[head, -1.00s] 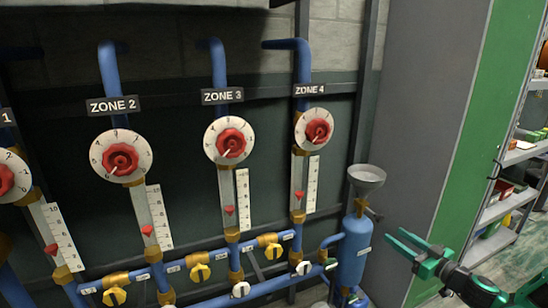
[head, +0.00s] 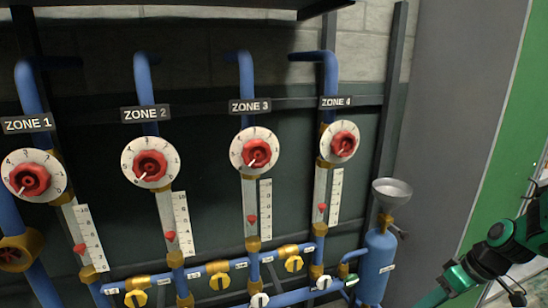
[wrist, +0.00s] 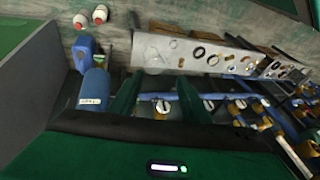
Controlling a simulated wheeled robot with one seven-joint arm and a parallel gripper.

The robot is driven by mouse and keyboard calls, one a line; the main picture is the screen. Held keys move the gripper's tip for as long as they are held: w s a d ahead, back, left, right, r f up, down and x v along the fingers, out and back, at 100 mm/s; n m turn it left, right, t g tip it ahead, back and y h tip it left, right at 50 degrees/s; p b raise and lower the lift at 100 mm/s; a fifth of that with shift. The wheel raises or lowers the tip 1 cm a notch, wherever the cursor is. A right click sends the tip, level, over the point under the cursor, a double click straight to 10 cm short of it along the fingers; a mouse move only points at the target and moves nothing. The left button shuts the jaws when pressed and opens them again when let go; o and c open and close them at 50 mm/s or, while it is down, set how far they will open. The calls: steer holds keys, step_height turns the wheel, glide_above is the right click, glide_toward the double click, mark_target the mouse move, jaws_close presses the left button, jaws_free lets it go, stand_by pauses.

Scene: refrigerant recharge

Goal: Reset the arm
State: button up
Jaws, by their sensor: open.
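My arm enters the head view at the lower right, beside the blue tank (head: 378,262) with a grey funnel (head: 391,190). My gripper (head: 440,297) is partly cut off by the bottom edge there. In the wrist view, the two green fingers of my gripper (wrist: 158,98) stand apart with nothing held between them. Pipes and valves show beyond the fingers, and the blue tank also shows in the wrist view (wrist: 95,88) just left of them.
Red dials for Zone 1 (head: 30,180), Zone 2 (head: 150,166), Zone 3 (head: 257,153) and Zone 4 (head: 343,141) line the wall. Yellow valves (head: 220,281) and white valves (head: 260,300) sit on the lower pipes. A grey panel (head: 440,120) stands at right.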

steer(key=s+d+r+m+g+h, duration=0.1)
steer(key=s+r+m+h, duration=0.1)
steer(key=s+r+m, duration=0.3)
steer(key=s+d+r+m+g+h, duration=0.1)
steer(key=s+r+m, duration=0.4)
steer(key=s, duration=0.8)
step_height(320, 180, up, 3)
steer(key=shift+s+d+r+m+h, duration=0.1)
steer(key=shift+s+d+m+h, duration=0.2)
steer(key=shift+d+m+h, duration=0.15)
steer(key=shift+w+f, duration=0.25)
steer(key=shift+w, duration=0.4)
